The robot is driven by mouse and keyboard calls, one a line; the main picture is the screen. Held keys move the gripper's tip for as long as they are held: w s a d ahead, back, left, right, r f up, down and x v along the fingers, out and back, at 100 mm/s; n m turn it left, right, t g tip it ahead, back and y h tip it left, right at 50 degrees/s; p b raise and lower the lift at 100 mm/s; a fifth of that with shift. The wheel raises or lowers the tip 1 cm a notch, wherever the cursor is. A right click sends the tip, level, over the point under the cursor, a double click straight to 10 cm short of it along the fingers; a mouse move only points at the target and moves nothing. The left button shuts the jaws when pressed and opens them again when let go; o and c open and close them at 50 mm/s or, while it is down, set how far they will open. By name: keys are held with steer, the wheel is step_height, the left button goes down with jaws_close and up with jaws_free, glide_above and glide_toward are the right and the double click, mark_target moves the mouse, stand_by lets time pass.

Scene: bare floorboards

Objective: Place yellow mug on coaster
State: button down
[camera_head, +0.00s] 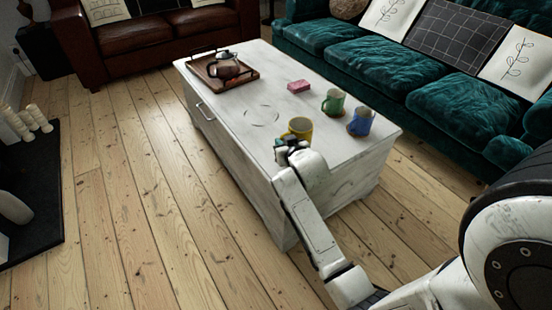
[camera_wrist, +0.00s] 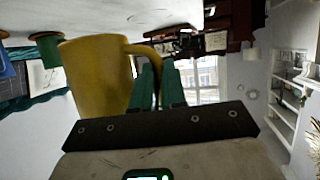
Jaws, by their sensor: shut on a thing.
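The yellow mug (camera_head: 301,127) is at the near edge of the white coffee table, upright in the head view. It also fills the left of the wrist view (camera_wrist: 95,78), with its handle to the right. My gripper (camera_head: 285,143) is at the mug's near left side. In the wrist view its green fingers (camera_wrist: 158,70) are shut on the handle. I cannot tell whether the mug's base touches the table. A faint round outline (camera_head: 262,116) on the tabletop may be the coaster; it lies apart from the mug, to its upper left.
On the table (camera_head: 240,95) stand a green mug (camera_head: 333,101), a blue mug (camera_head: 361,121), a pink block (camera_head: 299,86) and a wooden tray (camera_head: 208,68) with a teapot (camera_head: 226,66). A teal sofa (camera_head: 400,65) is behind. The tabletop around the outline is clear.

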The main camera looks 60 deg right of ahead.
steer(key=shift+w+d+f+b, duration=0.25)
steer(key=shift+w+f+b, duration=0.3)
steer(key=shift+f, duration=0.65)
steer(key=shift+w+d+f+b, duration=0.3)
steer(key=shift+w+f+b, duration=0.2)
steer(key=shift+f, duration=0.75)
steer(key=shift+w+d+f+b, duration=0.25)
steer(key=shift+w+f+b, duration=0.3)
steer(key=shift+f, duration=0.65)
steer(key=shift+f, duration=0.1)
steer(key=c, duration=1.7)
jaws_free()
steer(key=shift+f, duration=0.15)
steer(key=o, duration=0.5)
